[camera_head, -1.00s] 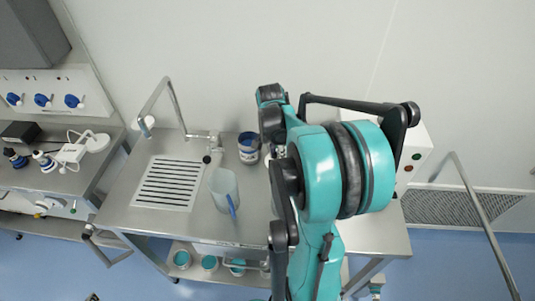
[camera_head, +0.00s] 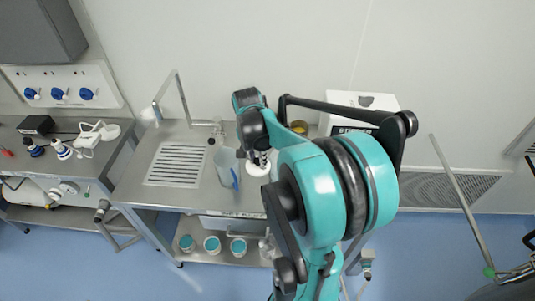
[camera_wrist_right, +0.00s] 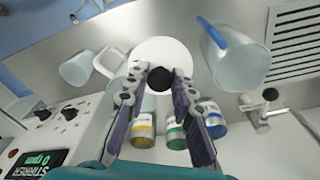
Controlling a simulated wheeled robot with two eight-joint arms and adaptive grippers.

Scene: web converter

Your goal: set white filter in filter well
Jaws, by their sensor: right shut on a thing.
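The white filter (camera_wrist_right: 160,52) is a round white disc with a black knob-like part between my fingertips. My right gripper (camera_wrist_right: 158,82) is shut on it at that black part. In the head view the white filter (camera_head: 259,167) hangs under my right gripper (camera_head: 258,154), above the steel bench, just right of a clear jug. I cannot tell its height above the bench. I cannot make out the filter well; my right arm hides part of the bench. My left gripper is not in view.
The clear jug (camera_head: 226,168) with a blue handle stands beside the slotted drain (camera_head: 177,164). In the wrist view, several labelled jars (camera_wrist_right: 143,128), a beaker (camera_wrist_right: 78,70) and a stirrer's control panel (camera_wrist_right: 62,120) crowd around. A tap (camera_head: 215,128) stands behind the jug.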

